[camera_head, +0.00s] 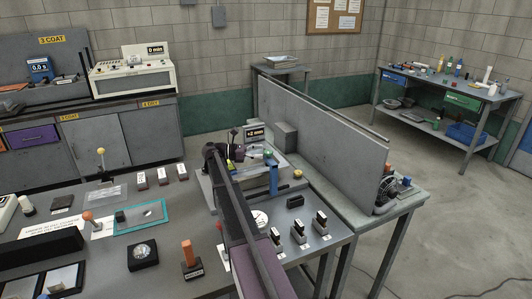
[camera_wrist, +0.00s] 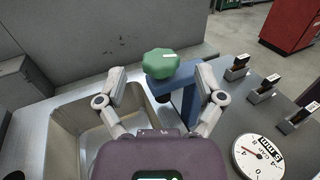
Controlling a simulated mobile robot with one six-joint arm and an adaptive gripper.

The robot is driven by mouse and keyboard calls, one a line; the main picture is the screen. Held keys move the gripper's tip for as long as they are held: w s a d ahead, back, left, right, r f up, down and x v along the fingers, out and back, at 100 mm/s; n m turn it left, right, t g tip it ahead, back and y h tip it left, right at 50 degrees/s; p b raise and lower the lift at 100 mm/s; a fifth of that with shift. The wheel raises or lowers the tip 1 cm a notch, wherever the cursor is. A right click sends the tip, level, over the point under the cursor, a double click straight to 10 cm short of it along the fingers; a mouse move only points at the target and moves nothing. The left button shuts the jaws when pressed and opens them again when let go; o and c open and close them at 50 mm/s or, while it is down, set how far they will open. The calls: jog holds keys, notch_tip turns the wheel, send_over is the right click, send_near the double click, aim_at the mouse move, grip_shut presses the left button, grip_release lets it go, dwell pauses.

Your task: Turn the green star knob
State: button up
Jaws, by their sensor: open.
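The green star knob (camera_wrist: 161,63) is a lobed knob with a small white mark on its top, in the upper middle of the wrist view. It sits by a blue post (camera_wrist: 186,98). My gripper (camera_wrist: 162,80) is open, with one finger to the left of the knob and one to the right; I cannot tell whether either touches it. In the head view the knob (camera_head: 267,153) is small, at the top of the blue post (camera_head: 273,180), with my gripper (camera_head: 240,152) close by on its left, partly hidden by my arm.
A metal sink basin (camera_wrist: 70,130) lies below left of the knob. A round dial (camera_wrist: 258,157) and several small black-and-white blocks (camera_wrist: 263,88) stand to the right. A tall grey panel (camera_head: 320,125) stands behind the station.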

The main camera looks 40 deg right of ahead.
jog(key=v, duration=0.8)
jog(key=shift+w+a, duration=0.2)
jog(key=shift+w, duration=0.05)
dwell(0.8)
jog(key=shift+c, duration=1.1)
jog(key=shift+s+d+n+t+h, duration=0.1)
jog(key=shift+s+n+t+h, duration=0.25)
jog(key=shift+s, duration=0.35)
jog(key=n+t+h, duration=0.2)
jog(key=n+t, duration=0.2)
jog(key=t, duration=0.2)
send_near(270, 152)
jog(key=shift+s+d+f+g, duration=0.15)
jog(key=shift+d+f+g, duration=0.15)
jog(key=shift+f, duration=0.1)
jog(key=shift+s+a+f+n+t+b, duration=0.1)
jog(key=shift+s+a+n+t, duration=0.6)
jog(key=shift+t, duration=0.85)
jog(key=shift+s+a+n+t+b, duration=0.15)
jog(key=shift+s+a+n+t, duration=0.15)
jog(key=shift+s+n+t, duration=0.8)
jog(key=shift+s+a+f+n+t+b, duration=0.1)
jog(key=shift+s+a+n+t, duration=0.35)
jog(key=shift+n+t, duration=1.1)
jog(key=shift+w+d+m+t, duration=0.1)
jog(key=shift+w+m+t, duration=0.1)
jog(key=shift+m+t, duration=0.3)
jog(key=x, duration=1.3)
jog(key=shift+d+r, duration=0.15)
jog(key=shift+d, duration=0.15)
